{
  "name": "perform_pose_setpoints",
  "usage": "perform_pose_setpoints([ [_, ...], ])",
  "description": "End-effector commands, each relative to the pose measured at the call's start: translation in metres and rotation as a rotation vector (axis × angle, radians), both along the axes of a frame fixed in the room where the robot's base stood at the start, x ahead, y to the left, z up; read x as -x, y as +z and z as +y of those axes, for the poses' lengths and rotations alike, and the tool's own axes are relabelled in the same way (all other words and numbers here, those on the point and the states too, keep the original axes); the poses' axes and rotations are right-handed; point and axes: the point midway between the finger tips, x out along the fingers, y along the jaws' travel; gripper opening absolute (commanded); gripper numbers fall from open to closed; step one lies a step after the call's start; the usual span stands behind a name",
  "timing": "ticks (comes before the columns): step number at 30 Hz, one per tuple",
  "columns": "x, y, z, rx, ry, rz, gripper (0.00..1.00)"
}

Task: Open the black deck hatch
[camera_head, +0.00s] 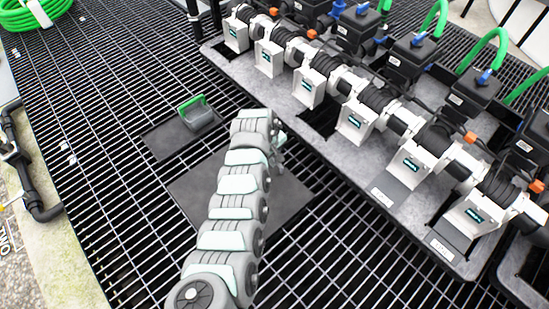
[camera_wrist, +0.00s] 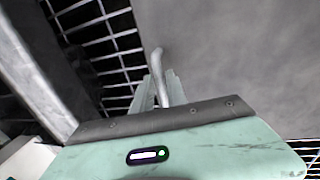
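The black deck hatch (camera_head: 287,194) is a dark flat plate set in the grating in the camera_head view, partly hidden by my arm. It looks flat there. In the camera_wrist view its grey surface (camera_wrist: 245,55) fills the upper right. A thin bent metal handle (camera_wrist: 157,62) shows at the hatch's left edge. My gripper (camera_wrist: 160,88) has its pale fingers on either side of this handle, very close to it. Whether they press on it is not clear. In the camera_head view my gripper (camera_head: 279,142) is at the hatch's far edge, mostly hidden by my wrist.
A smaller dark plate (camera_head: 163,141) with a green-handled grey object (camera_head: 197,112) lies to the left. The manifold bench (camera_head: 330,150) with several valves runs along the right, close to my gripper. A green hose coil (camera_head: 30,14) lies far left. Open grating (camera_head: 110,200) is clear.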

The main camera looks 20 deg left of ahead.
Motion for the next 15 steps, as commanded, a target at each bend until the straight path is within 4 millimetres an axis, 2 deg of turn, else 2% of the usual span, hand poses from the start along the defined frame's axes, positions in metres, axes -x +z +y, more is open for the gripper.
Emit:
perform_pose_setpoints([
  [1, 0.0000, 0.0000, 0.0000, 0.000, 0.000, 0.000, 0.13],
  [6, 0.0001, 0.0001, 0.0001, 0.000, 0.000, 0.000, 0.00],
  [15, 0.0000, 0.0001, 0.0002, 0.000, 0.000, 0.000, 0.00],
])
